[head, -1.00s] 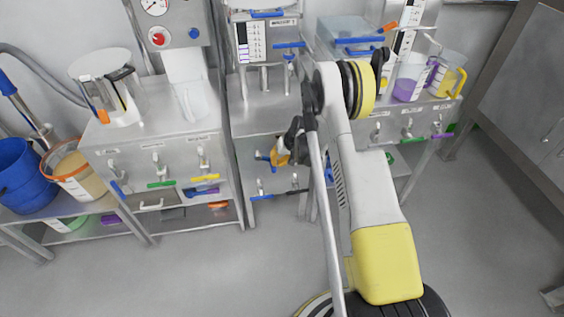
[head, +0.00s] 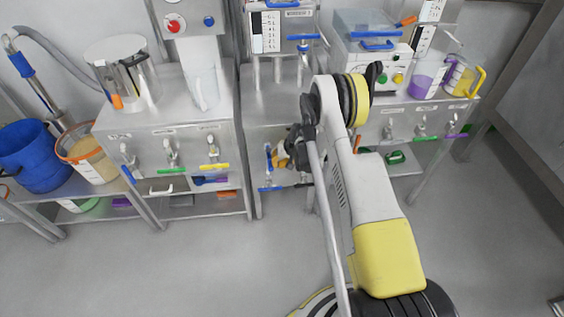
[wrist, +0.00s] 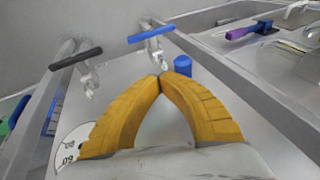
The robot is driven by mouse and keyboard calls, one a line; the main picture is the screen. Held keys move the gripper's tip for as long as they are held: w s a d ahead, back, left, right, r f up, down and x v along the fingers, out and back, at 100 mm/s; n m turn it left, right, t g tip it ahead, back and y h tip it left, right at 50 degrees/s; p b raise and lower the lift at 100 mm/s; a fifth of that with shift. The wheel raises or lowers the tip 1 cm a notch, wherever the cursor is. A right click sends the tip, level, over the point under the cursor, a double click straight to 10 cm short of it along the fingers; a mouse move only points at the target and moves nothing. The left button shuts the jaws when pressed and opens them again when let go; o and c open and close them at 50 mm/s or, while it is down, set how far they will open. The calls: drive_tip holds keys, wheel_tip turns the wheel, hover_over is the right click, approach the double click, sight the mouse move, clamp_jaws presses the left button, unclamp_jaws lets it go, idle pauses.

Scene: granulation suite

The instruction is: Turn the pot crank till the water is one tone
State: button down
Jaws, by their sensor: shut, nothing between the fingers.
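My gripper (head: 284,156) is low at the front of the middle bench in the head view, partly hidden by my arm. In the wrist view its yellow fingers (wrist: 160,80) are shut with their tips together, and they hold nothing. A blue cylinder (wrist: 183,66) is just beyond and right of the tips; I cannot tell if they touch. A tap with a blue handle (wrist: 151,35) and one with a black handle (wrist: 76,58) are farther off. A clear vessel with metal parts inside (head: 122,72) stands on the left bench. I cannot clearly make out a pot crank or any water in it.
A blue bucket (head: 32,155) and a tan-filled bucket (head: 88,158) stand at far left. A purple-filled jug (head: 424,82) and a yellow-handled jug (head: 458,78) stand on the right bench. Taps with coloured handles line the bench fronts. The floor (head: 200,270) in front is clear.

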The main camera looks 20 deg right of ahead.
drive_tip(key=shift+w+a+f+y, duration=0.25)
drive_tip(key=shift+a+y, duration=0.15)
drive_tip(key=shift+a, duration=0.2)
drive_tip(key=shift+w+a+f+y, duration=0.1)
drive_tip(key=shift+a+f+y, duration=0.15)
drive_tip(key=shift+a+y, duration=0.25)
drive_tip(key=shift+w+a+r+m+t+y, duration=0.15)
drive_tip(key=shift+a+t+y, duration=0.2)
drive_tip(key=shift+a+y, duration=0.25)
drive_tip(key=shift+w+a+f+m+t+y, duration=0.15)
drive_tip(key=shift+a+t+y, duration=0.25)
drive_tip(key=shift+y, duration=0.3)
drive_tip(key=shift+r, duration=0.1)
drive_tip(key=shift+s, duration=0.1)
